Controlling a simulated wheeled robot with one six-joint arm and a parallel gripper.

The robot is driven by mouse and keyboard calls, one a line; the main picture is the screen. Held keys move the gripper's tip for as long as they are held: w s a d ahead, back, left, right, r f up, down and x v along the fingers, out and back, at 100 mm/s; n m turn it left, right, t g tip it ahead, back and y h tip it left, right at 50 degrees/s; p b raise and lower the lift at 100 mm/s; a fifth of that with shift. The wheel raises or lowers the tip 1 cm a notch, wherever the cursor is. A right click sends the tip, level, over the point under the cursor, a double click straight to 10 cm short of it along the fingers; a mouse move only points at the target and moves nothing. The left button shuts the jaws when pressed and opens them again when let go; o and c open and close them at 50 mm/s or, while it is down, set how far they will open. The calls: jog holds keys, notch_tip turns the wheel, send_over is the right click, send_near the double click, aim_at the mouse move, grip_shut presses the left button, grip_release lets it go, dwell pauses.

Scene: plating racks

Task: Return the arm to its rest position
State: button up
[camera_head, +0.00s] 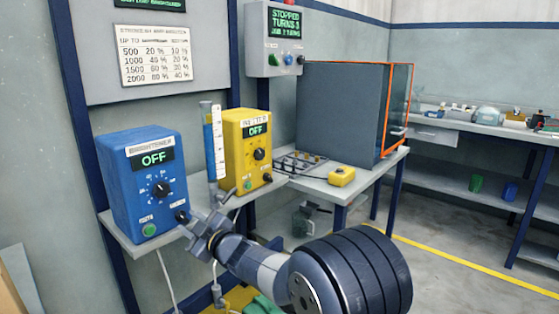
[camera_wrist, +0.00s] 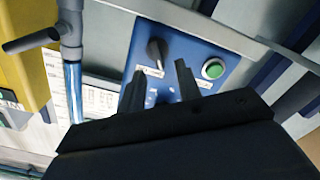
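My gripper (camera_head: 190,228) is in front of the lower right of the blue brightener box (camera_head: 148,190), near its small dark lower knob (camera_head: 182,216). In the wrist view my gripper (camera_wrist: 158,82) has two black fingers standing apart, with nothing seen held between them. The blue box face (camera_wrist: 185,40) lies beyond the fingertips, with a dark knob (camera_wrist: 157,52) and a green button (camera_wrist: 213,68). I cannot tell whether a finger touches the box. The box display reads OFF. My arm reaches in from the lower right.
A yellow box (camera_head: 240,150) reading OFF stands right of a clear graduated tube (camera_head: 214,145), close to my gripper. A grey shelf (camera_head: 130,240) carries the boxes. A grey cabinet (camera_head: 340,115) with an orange-edged front stands behind. Open floor (camera_head: 440,270) lies at the right.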

aim_at(182, 216)
jog(key=v, duration=0.7)
jog(key=x, duration=0.9)
jog(key=shift+w+a, duration=0.1)
jog(key=shift+a, duration=0.1)
jog(key=shift+w+a+r, duration=0.2)
jog(key=shift+w, duration=0.05)
jog(key=m+p, duration=0.6)
jog(key=shift+w+d+r+m+p, duration=0.15)
jog(key=shift+d+m+p, duration=0.1)
jog(key=shift+m+p, duration=0.15)
jog(key=m+p, duration=0.6)
jog(key=shift+w+d+p, duration=0.2)
jog(key=shift+w+p, duration=0.05)
jog(key=shift+p, duration=0.1)
jog(key=shift+f+b+v, duration=0.15)
jog(key=shift+v, duration=1)
jog(key=shift+f+b+v, duration=0.15)
jog(key=shift+v, duration=1)
